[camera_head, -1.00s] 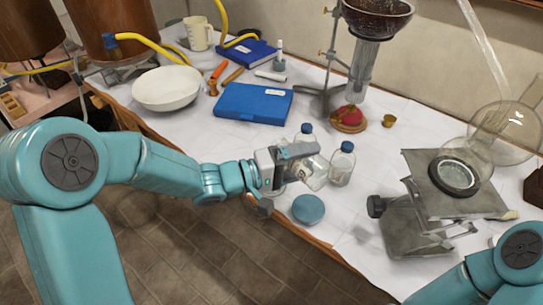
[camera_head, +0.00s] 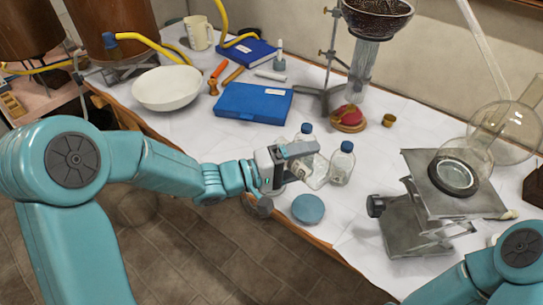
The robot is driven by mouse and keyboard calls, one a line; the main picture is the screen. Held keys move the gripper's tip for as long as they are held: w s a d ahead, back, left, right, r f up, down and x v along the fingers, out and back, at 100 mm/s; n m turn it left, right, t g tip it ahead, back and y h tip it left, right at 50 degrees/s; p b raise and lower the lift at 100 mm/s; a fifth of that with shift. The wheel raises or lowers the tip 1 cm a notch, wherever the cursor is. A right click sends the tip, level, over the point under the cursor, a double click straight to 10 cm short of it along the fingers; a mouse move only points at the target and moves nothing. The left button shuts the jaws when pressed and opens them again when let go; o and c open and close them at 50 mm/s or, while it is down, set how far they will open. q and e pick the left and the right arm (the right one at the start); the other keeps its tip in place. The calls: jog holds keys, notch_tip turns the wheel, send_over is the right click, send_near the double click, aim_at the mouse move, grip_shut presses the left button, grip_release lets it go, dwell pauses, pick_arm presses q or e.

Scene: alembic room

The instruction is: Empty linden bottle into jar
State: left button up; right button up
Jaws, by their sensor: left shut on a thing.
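My left gripper (camera_head: 296,161) is shut on a clear glass bottle (camera_head: 318,174), held tilted with one end toward the right, above the table near its front edge. Its label and contents are too small to read. A glass bottle with a blue cap (camera_head: 342,164) stands upright just right of it, and another blue-capped bottle (camera_head: 305,133) stands behind. A round blue lid-like top (camera_head: 308,208) lies in front of the held bottle; I cannot tell whether it is a jar or a loose lid. My right arm shows at the lower right, its gripper out of view.
A metal lab jack (camera_head: 420,222) stands to the right with a glass flask (camera_head: 508,130) behind it. A blue case (camera_head: 255,103), white bowl (camera_head: 167,88) and stand with a red-based piece (camera_head: 348,116) are farther back. Table's front edge is close.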

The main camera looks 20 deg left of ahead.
pick_arm(q)
jog(key=shift+w+a+r+n+t+h+p, duration=0.15)
jog(key=shift+r+n+t+h+p, duration=0.15)
jog(key=shift+r+n+p, duration=0.5)
jog(key=shift+w+a+r+n+t+h+p, duration=0.1)
jog(key=shift+r+n+t+h+p, duration=0.3)
jog(key=shift+n+p, duration=0.65)
dwell(3.6)
jog(key=shift+r+p, duration=0.3)
jog(key=shift+p, duration=0.1)
jog(key=shift+a+r+n, duration=0.15)
jog(key=shift+n, duration=0.4)
jog(key=shift+w+a+r+n+t+p, duration=0.2)
jog(key=shift+r+n+t+p, duration=0.15)
jog(key=shift+n+p, duration=0.4)
jog(key=shift+s+f+m, duration=0.1)
jog(key=shift+m, duration=0.15)
